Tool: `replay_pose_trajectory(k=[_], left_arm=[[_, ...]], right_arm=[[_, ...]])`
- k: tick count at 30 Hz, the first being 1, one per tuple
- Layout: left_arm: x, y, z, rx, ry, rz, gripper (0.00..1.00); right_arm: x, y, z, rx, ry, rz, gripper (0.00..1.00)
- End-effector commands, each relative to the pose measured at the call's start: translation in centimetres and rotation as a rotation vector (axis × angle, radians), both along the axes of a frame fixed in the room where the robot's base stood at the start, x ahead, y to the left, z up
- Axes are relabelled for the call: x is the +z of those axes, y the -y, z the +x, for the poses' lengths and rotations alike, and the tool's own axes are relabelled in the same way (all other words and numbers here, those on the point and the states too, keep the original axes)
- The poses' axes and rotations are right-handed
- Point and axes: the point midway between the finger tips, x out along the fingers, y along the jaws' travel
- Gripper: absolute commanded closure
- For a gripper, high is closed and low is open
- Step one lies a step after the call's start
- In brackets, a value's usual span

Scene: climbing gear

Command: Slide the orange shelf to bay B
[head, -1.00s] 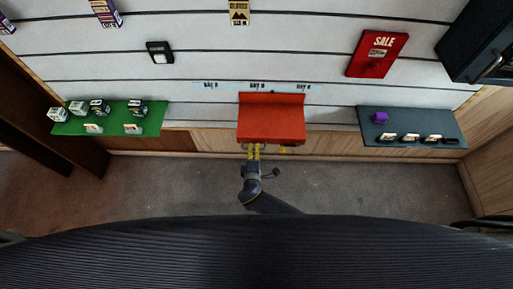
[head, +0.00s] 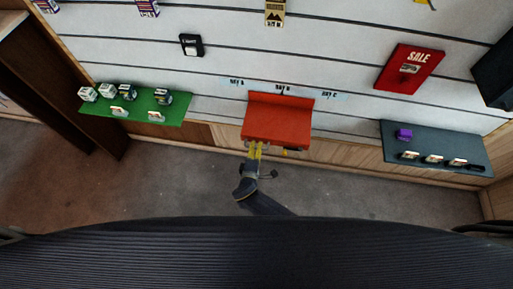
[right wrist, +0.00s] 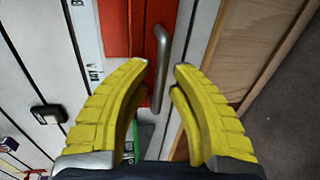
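The orange shelf (head: 278,122) hangs on the slatted wall, its back edge centred under the middle label, BAY B (head: 283,87). In the right wrist view the shelf (right wrist: 117,28) shows orange-red beside a grey bar handle (right wrist: 163,55). My right gripper (head: 256,150) is at the shelf's front edge, left of its middle. In the right wrist view the yellow fingers of my right gripper (right wrist: 161,66) are apart, with the handle between the tips and a gap visible on each side. Any contact is not clear. My left gripper is not in view.
Label BAY A (head: 237,82) is to the left and BAY C (head: 329,93) to the right. A green shelf (head: 140,100) with small boxes is at left; a dark shelf (head: 470,148) with a purple item (head: 404,134) is at right. The wall between the shelves is free.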

Motion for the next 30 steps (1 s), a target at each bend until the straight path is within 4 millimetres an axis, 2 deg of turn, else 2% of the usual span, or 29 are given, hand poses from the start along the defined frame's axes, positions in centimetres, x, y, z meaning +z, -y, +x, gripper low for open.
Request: replay_pose_trajectory(k=[3,10,14,17,30], left_arm=[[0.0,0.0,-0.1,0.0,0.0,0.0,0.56],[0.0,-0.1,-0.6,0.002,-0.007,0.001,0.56],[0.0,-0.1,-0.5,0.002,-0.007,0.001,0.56],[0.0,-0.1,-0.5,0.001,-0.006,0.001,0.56],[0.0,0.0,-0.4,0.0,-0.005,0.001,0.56]], right_arm=[[0.0,0.0,0.0,0.0,0.0,0.0,0.68],[0.0,0.1,0.0,0.0,0.001,0.0,0.68],[0.1,0.0,-0.6,0.0,-0.001,0.0,0.68],[0.3,-0.2,-1.8,0.0,-0.002,0.001,0.68],[1.8,-1.4,-8.8,0.0,-0.002,0.001,0.68]])
